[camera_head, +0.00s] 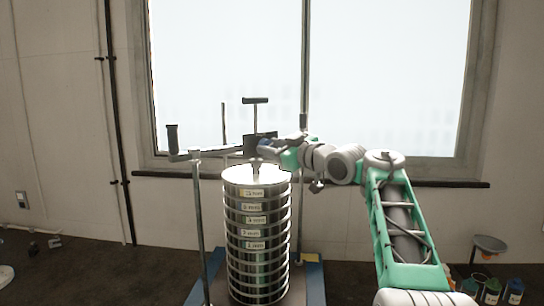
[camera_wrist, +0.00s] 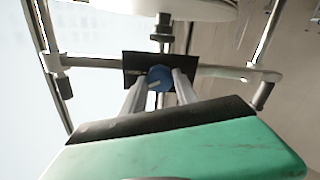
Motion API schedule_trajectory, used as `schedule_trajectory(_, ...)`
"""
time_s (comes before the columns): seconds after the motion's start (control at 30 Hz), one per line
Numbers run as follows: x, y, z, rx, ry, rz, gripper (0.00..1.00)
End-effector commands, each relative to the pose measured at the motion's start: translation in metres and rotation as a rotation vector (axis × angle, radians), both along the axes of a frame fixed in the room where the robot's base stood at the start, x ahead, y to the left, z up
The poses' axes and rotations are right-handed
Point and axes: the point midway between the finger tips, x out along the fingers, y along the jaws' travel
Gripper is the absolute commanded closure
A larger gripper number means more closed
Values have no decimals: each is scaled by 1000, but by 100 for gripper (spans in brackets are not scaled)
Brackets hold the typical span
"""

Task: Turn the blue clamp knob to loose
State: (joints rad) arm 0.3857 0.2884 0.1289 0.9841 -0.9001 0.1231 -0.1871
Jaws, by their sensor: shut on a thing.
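The blue clamp knob (camera_wrist: 159,77) sits on a black block (camera_wrist: 131,58) in the middle of the clamp crossbar. A short pale mark shows on the knob's face. My gripper (camera_wrist: 160,88) reaches the knob from the front, one grey finger on each side, and is shut on it. In the head view my gripper (camera_head: 268,145) meets the block from the right, and the knob is mostly hidden by the fingers. Below the block stands the sieve stack (camera_head: 258,233), several metal rings with labels. A black T-handle (camera_head: 255,101) rises above the block.
The crossbar has an upright black grip (camera_head: 172,138) at its left end. A thin metal post (camera_head: 201,230) stands left of the stack. A window (camera_head: 390,80) fills the back. Several bottles (camera_head: 492,290) and a dish (camera_head: 490,243) are at the lower right.

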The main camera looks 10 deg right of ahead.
Motion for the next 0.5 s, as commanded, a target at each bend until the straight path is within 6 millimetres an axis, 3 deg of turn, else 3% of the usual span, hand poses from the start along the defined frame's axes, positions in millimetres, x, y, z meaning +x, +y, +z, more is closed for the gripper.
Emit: schedule_trajectory(0.5,0,1,-2,-438,-223,1,100)
